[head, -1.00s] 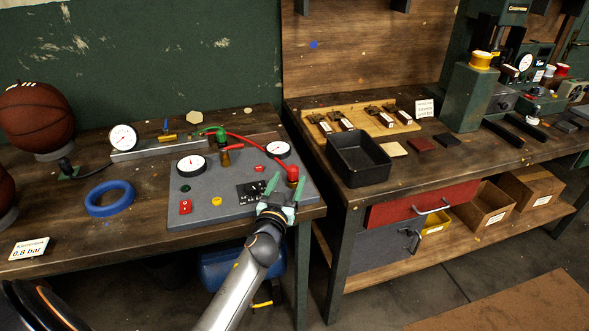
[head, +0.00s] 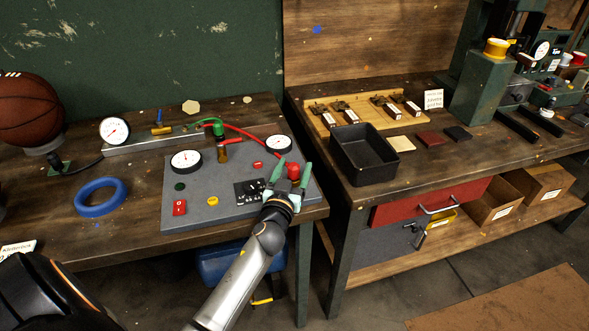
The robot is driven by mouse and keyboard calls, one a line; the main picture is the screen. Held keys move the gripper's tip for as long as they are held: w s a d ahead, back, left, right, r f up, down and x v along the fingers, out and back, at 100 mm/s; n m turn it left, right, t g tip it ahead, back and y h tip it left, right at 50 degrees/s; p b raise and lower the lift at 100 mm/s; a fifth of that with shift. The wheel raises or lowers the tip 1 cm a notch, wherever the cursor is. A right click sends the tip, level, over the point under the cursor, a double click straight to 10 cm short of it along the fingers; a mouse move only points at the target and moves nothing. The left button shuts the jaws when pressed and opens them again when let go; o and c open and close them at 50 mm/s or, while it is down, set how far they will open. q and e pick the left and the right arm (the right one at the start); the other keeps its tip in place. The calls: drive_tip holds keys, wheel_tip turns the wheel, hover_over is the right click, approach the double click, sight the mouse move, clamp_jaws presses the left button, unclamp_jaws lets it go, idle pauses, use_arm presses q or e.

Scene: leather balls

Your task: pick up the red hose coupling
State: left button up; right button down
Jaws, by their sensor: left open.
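The red hose coupling (head: 293,170) sits at the right end of the grey panel (head: 215,213), at the end of a red hose (head: 258,138). My left gripper (head: 294,164) is open, with its green fingers on either side of the coupling in the picture. I cannot tell whether either finger touches it. The gripper body hides the coupling's lower part. My right gripper is not in view.
The panel carries gauges (head: 186,160), a green fitting (head: 217,128) and small buttons. A blue ring (head: 101,197) and a basketball (head: 29,108) are to the left. A black tray (head: 364,155) stands on the bench at right.

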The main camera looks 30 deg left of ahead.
use_arm(q)
drive_tip(key=shift+c, duration=0.2)
clamp_jaws()
drive_tip(key=shift+r, duration=0.1)
idle(0.4)
